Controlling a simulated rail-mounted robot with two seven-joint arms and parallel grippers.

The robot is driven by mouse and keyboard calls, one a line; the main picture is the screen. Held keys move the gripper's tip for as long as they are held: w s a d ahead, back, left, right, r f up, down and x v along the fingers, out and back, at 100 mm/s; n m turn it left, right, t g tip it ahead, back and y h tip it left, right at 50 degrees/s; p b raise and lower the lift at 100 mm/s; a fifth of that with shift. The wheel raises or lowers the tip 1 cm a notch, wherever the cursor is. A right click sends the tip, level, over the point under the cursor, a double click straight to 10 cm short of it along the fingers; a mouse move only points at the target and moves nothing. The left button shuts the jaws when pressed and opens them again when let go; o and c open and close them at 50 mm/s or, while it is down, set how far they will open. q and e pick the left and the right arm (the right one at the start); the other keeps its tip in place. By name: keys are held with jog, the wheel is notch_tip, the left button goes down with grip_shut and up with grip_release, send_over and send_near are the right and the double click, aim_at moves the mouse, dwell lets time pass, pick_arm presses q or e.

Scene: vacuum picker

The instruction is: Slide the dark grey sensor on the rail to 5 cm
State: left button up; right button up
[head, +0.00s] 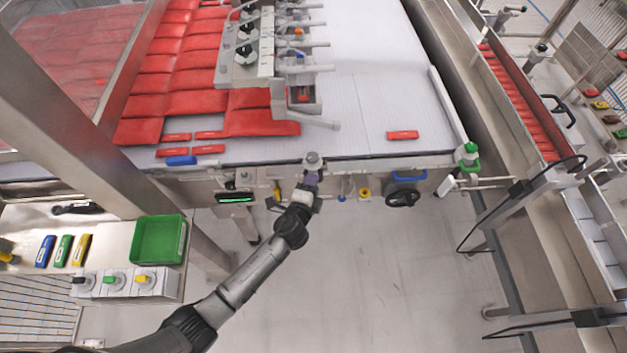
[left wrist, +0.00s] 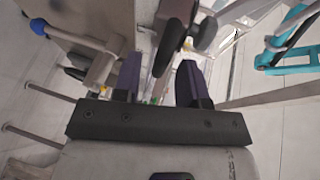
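My left gripper (head: 311,178) is at the front edge of the machine, just below a grey rounded fitting (head: 313,158). In the left wrist view its two dark purple fingers (left wrist: 160,78) stand apart with a gap between them. A dark, rounded part (left wrist: 174,42) shows beyond the fingertips, in line with the gap; I cannot tell whether it is the dark grey sensor or whether a finger touches it. I cannot make out the sensor or a rail scale clearly in the head view. My right gripper is not in view.
The white belt (head: 370,80) carries red packs. Along the machine's front are a green-lit display (head: 237,198), a yellow knob (head: 364,192) and a black handwheel (head: 403,197). A green bin (head: 158,240) stands on the left shelf. The floor in front is clear.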

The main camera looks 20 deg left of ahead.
pick_arm(q)
jog(key=shift+x, duration=0.95)
grip_shut()
jog(key=shift+f, duration=0.1)
